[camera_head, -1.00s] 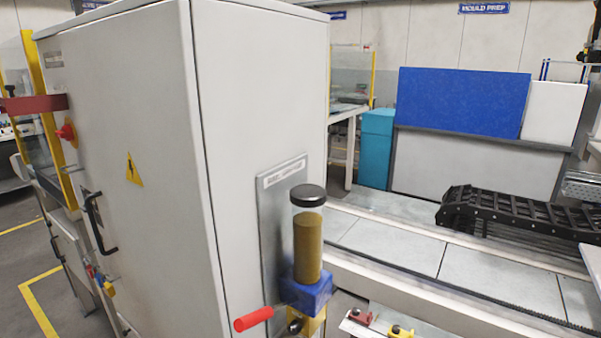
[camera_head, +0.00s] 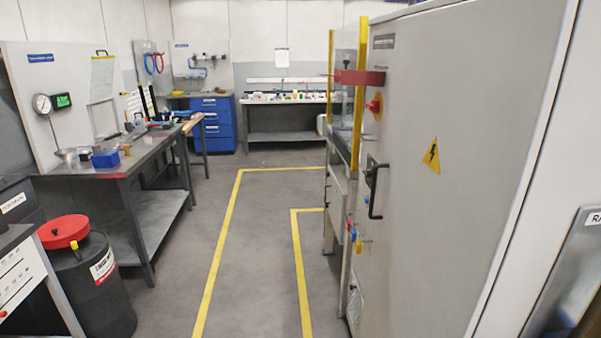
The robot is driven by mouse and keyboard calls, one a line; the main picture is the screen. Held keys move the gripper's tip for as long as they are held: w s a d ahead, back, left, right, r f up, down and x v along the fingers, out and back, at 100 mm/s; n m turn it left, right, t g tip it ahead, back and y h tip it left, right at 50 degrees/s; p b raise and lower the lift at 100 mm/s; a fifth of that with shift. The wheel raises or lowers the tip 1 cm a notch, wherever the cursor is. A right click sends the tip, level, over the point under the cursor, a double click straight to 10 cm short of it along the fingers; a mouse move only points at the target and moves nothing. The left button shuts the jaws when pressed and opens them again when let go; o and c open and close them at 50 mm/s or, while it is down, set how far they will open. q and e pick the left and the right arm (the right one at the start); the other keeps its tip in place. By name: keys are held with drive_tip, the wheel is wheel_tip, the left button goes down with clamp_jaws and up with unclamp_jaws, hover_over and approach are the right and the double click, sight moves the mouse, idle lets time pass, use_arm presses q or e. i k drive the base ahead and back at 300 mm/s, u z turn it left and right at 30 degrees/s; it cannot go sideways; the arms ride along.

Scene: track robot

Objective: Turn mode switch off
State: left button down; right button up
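No switch that I can read as a mode switch shows in the head view. A grey cabinet (camera_head: 465,160) stands on the right, with a red rotary knob (camera_head: 375,106) high on its front. The knob is too small to tell its setting. A white panel (camera_head: 18,280) with small red marks is cut off at the lower left; its details are too small to read. Neither of my grippers is in view.
A workbench (camera_head: 120,168) with tools stands on the left, with a black drum (camera_head: 95,290) with a red lid (camera_head: 63,231) in front. Blue drawers (camera_head: 214,125) stand at the back. The cabinet's black handle (camera_head: 375,190) juts out. The floor aisle (camera_head: 260,240) is clear.

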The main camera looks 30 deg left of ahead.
sight(367, 174)
drive_tip(key=u, duration=0.05)
drive_tip(key=k, duration=0.45)
drive_tip(key=u, duration=0.6)
drive_tip(key=i, duration=1.75)
drive_tip(key=z, duration=0.8)
